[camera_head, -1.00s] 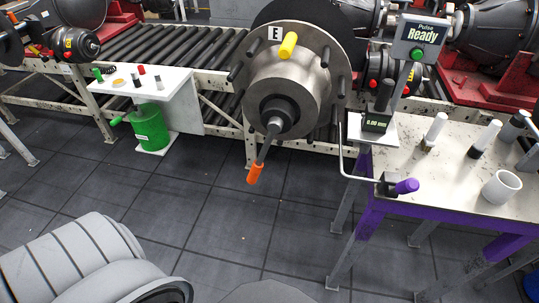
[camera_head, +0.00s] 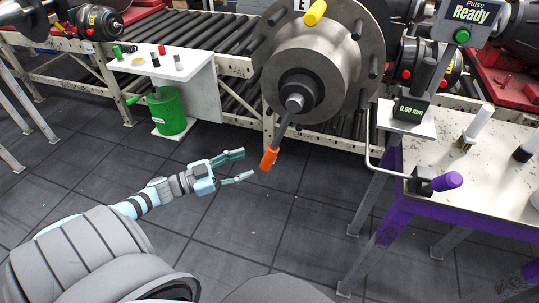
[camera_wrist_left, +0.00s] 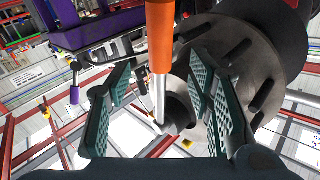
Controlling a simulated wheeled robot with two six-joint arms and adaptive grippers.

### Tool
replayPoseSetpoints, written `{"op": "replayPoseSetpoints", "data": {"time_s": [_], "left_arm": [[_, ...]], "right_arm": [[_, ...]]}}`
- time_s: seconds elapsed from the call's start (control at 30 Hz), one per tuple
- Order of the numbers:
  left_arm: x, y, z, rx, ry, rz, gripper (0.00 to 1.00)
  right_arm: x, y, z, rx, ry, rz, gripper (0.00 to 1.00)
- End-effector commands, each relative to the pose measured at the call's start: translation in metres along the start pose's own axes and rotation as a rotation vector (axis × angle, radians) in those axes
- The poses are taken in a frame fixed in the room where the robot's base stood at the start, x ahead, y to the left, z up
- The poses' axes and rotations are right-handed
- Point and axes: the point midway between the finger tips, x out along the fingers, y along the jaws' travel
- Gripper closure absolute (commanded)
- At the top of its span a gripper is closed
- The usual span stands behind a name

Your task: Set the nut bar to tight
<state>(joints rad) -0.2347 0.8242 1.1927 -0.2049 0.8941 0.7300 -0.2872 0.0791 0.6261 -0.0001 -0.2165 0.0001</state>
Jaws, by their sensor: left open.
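The nut bar is a grey rod with an orange handle (camera_head: 268,159), hanging down from the nut at the centre of the big round hub (camera_head: 300,65). It tilts a little, its lower end to the left. My left gripper (camera_head: 247,165) is open, just left of the orange handle and apart from it in the head view. In the left wrist view the orange handle (camera_wrist_left: 160,38) and its rod show between the open padded fingers (camera_wrist_left: 165,110), which do not visibly touch it. The right gripper is not in view.
A yellow handle (camera_head: 315,12) sits on the hub rim among dark studs. A purple-framed bench (camera_head: 400,215) with a purple-handled lever (camera_head: 447,181) and a gauge (camera_head: 410,110) stands right. A white stand with a green canister (camera_head: 166,112) is left. The floor below the handle is clear.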

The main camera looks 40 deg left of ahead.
Motion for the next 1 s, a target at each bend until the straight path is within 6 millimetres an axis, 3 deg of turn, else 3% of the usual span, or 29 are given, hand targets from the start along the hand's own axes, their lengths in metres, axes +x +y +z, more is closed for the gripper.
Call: {"op": "replayPoseSetpoints", "data": {"time_s": [0.1,0.3,0.47,0.7,1.0], "left_arm": [[0.036,-0.001,0.001,0.002,0.006,-0.004,0.53],[0.078,-0.001,0.001,0.0,0.001,-0.005,0.53],[0.091,-0.001,0.001,0.0,-0.001,-0.004,0.53],[0.092,-0.001,0.001,0.0,-0.002,-0.004,0.53],[0.092,-0.001,0.001,0.0,-0.003,-0.004,1.0]], "right_arm": [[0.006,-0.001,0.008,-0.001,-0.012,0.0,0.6],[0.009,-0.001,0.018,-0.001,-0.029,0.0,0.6],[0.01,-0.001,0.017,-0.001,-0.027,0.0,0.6],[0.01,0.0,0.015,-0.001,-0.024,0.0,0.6],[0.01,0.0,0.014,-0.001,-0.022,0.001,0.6]]}}
